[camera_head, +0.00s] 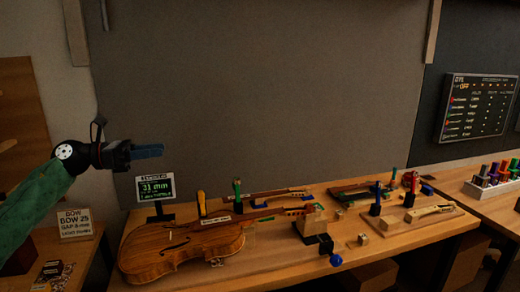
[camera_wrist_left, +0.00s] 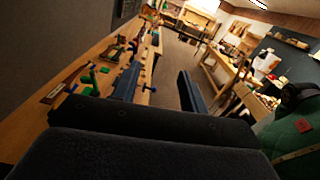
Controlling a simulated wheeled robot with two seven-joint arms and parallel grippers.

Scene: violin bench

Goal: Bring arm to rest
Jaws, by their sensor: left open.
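My left gripper (camera_head: 148,151) is raised in the air at the left, above and left of the violin, in front of the grey panel. In the left wrist view its two blue fingers (camera_wrist_left: 160,90) stand wide apart with nothing between them. A green sleeve covers my left arm (camera_head: 38,195). The violin (camera_head: 185,247) lies on the bench (camera_head: 318,265), its neck toward the right, clear of the gripper. My right gripper is not seen in either view.
A small display reading 31 mm (camera_head: 155,187) stands behind the violin. Bows, blocks and coloured handled tools cover the bench's middle and right. A dark board (camera_head: 478,106) hangs at the right. The air around the left gripper is free.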

